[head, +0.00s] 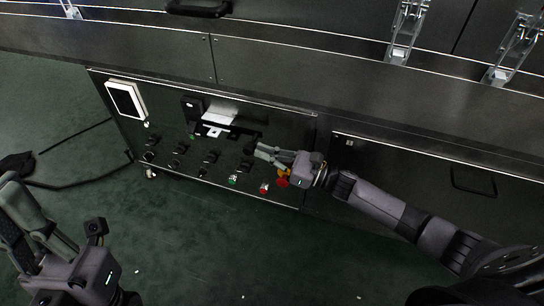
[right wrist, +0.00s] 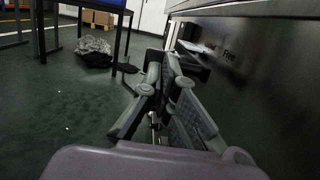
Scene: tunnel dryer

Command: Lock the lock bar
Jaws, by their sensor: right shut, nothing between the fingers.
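My right gripper (head: 258,147) is shut and empty in front of the dark control panel, its fingers pointing left. In the right wrist view its fingers (right wrist: 165,62) come together beside the dark panel face. A pale metal piece with a dark bar-like part below it (head: 215,130) sits on the panel just left of the fingertips, apart from them as far as I can see. I cannot tell for sure which part is the lock bar. My left gripper (head: 18,190) is at the lower left, away from the panel; its jaw opening is unclear.
The panel carries a white-framed screen (head: 126,100), several black knobs, a green button (head: 232,179) and red buttons (head: 265,188) below my right gripper. Metal latches (head: 404,32) stand along the upper body. Green floor is free in front.

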